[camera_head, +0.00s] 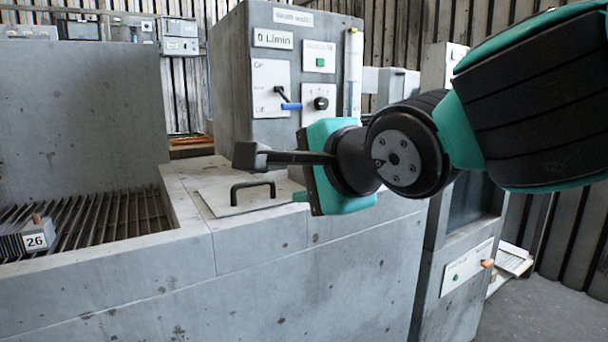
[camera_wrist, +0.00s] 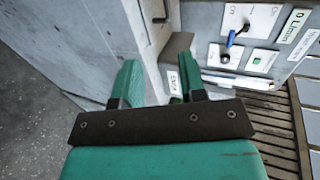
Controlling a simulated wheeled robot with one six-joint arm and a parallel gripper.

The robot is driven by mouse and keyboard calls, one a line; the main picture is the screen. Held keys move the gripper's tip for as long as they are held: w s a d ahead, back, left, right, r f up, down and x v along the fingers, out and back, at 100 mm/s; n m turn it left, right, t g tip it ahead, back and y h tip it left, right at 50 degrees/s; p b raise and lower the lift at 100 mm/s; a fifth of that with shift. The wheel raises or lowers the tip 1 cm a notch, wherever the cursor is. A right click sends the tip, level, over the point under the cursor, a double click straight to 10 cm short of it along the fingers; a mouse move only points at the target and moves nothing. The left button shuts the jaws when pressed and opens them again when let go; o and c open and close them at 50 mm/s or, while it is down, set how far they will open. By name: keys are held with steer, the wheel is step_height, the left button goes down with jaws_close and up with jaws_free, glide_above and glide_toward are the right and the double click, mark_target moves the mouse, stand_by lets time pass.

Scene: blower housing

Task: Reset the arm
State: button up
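My arm reaches in from the right side of the head view, with its gripper (camera_head: 301,196) in front of the grey machine's counter edge. The gripper is teal with a dark bracket that points left. In the wrist view the gripper (camera_wrist: 158,78) shows two teal fingers standing apart with nothing between them. In the head view the fingers are mostly hidden behind the gripper body.
A grey control box (camera_head: 232,80) with a blue-tipped lever (camera_head: 290,106) and a black knob (camera_head: 321,103) stands behind my gripper. A black handle (camera_head: 252,187) sits on the counter. A block marked 26 (camera_head: 27,240) lies on the slatted grate (camera_head: 125,212).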

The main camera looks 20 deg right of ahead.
steer(key=s+d+f+n+g, duration=0.2)
steer(key=s+f+n+g, duration=1.25)
steer(key=n, duration=0.75)
step_height(320, 180, up, 26)
steer(key=s+t+p, duration=0.1)
steer(key=s+p, duration=0.1)
steer(key=p, duration=2.5)
steer(key=shift+y, duration=0.3)
